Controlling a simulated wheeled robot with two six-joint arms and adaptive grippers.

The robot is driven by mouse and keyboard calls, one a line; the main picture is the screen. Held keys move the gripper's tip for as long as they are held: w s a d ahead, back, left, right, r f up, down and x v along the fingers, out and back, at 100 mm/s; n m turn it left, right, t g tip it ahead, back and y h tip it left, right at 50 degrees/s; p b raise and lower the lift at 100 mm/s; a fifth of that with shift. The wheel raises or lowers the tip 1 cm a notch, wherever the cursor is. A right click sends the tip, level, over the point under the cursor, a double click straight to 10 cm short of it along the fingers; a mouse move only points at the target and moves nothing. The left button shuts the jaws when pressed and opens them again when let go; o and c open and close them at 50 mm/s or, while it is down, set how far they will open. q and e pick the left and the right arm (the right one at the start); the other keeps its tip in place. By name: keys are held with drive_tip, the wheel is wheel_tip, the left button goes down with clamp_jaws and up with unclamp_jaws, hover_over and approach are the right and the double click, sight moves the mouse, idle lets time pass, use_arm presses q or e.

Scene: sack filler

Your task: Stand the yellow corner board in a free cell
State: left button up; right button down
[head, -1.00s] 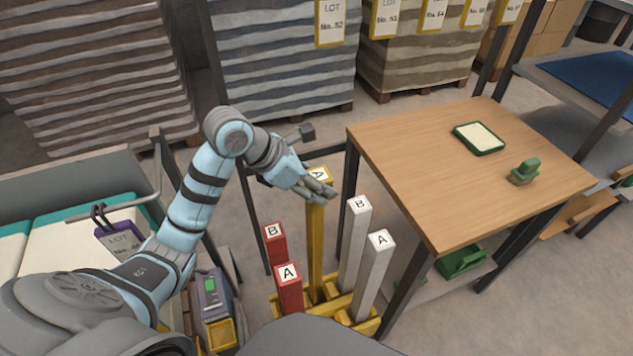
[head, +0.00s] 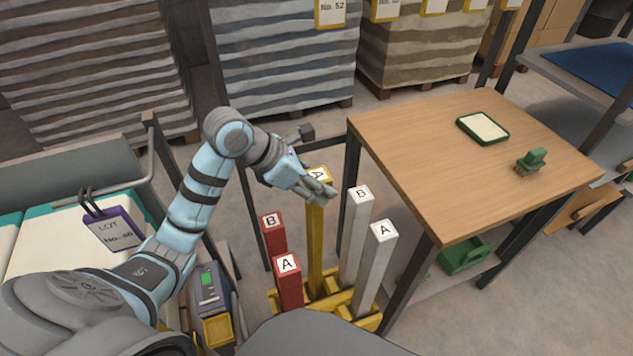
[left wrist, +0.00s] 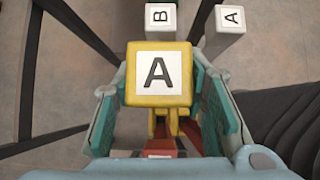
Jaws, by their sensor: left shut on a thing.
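The yellow corner board (head: 315,240), with an A on its top, is upright among the other boards. My left gripper (head: 318,188) is shut on it near its top. The left wrist view shows the board's A end (left wrist: 159,75) between the two finger pads. Its lower end meets the yellow rack (head: 366,322) in the head view; I cannot tell whether it is inside a cell or just above one. Two red boards, B (head: 273,238) and A (head: 289,283), and two white boards, B (head: 356,230) and A (head: 376,262), stand in the rack. My right gripper is out of view.
A wooden table (head: 440,150) stands close on the right, with a green-framed pad (head: 483,128) and a green brush (head: 531,162) on it. A device with a green screen (head: 211,300) is left of the rack. Stacked sack pallets (head: 285,60) fill the back.

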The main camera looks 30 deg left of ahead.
sight(316, 212)
use_arm(q)
wheel_tip(316, 212, down, 7)
drive_tip(key=b, duration=0.5)
drive_tip(key=shift+b, duration=0.4)
drive_tip(key=shift+f+b, duration=1.1)
drive_tip(key=shift+f, duration=0.15)
drive_tip(key=o, duration=1.4)
drive_tip(key=shift+c, duration=0.2)
wheel_tip(316, 212, up, 10)
drive_tip(key=shift+r, duration=0.1)
